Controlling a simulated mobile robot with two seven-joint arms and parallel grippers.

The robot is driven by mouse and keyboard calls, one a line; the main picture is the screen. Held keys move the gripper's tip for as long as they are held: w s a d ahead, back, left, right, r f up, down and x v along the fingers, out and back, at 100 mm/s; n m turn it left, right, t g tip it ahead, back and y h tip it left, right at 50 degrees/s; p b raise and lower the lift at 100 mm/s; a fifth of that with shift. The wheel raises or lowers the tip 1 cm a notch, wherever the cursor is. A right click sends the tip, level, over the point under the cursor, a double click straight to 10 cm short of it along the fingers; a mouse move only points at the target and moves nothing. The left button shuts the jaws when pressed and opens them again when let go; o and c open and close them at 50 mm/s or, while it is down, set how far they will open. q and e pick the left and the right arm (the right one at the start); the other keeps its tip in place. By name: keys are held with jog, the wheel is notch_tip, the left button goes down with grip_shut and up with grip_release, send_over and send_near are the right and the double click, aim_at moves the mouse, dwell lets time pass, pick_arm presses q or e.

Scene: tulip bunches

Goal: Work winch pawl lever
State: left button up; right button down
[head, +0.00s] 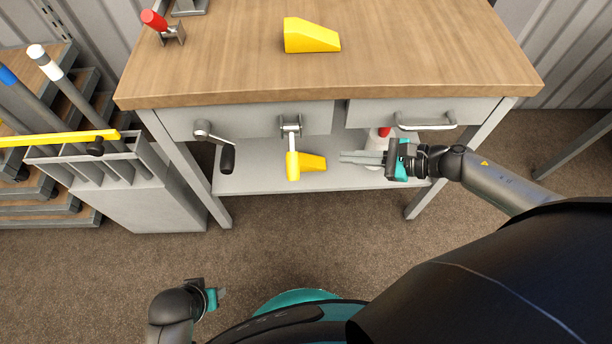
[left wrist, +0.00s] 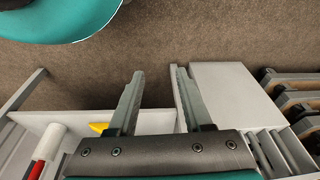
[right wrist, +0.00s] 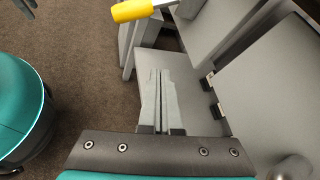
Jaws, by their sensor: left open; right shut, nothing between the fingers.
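A lever with a yellow grip (head: 292,165) hangs from a grey bracket (head: 290,124) on the bench's front panel, pointing down. Its yellow end also shows at the top of the right wrist view (right wrist: 133,10). My right gripper (head: 342,157) is shut and empty, to the right of the lever, fingers pointing left toward it with a gap between. My left gripper (head: 222,293) is low at the front, away from the bench. In the left wrist view its fingers (left wrist: 157,76) stand apart with nothing between them.
A crank with a black handle (head: 228,157) hangs left of the lever. A yellow wedge (head: 315,162) lies on the lower shelf, near a white and red bottle (head: 376,140). A drawer handle (head: 425,122) juts out above my right gripper. A grey rack (head: 160,200) stands left.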

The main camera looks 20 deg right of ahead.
aim_at(292, 155)
jog(key=w+a+f+n+g+b, duration=0.1)
jog(key=w+a+f+n+b, duration=0.3)
jog(key=a, duration=0.5)
pick_arm(q)
jog(key=shift+w+d+r+p, duration=0.1)
jog(key=shift+w+r+p, duration=0.5)
jog(key=shift+p, duration=0.75)
pick_arm(e)
jog(key=shift+s+a+r+y, duration=0.2)
jog(key=shift+s+r, duration=0.3)
jog(key=shift+r, duration=0.2)
jog(key=shift+s+a+r+y, duration=0.1)
jog(key=shift+s+a+r, duration=0.1)
jog(key=shift+s+r, duration=0.4)
jog(key=shift+w+r, duration=0.1)
jog(key=shift+w, duration=0.05)
pick_arm(q)
jog(key=shift+s, duration=0.1)
pick_arm(e)
jog(key=shift+r+g, duration=0.2)
jog(key=shift+g, duration=0.1)
pick_arm(q)
jog(key=shift+s+f+p, duration=0.45)
jog(key=shift+f, duration=0.25)
pick_arm(e)
jog(key=shift+s+r, duration=0.1)
jog(key=shift+s, duration=0.1)
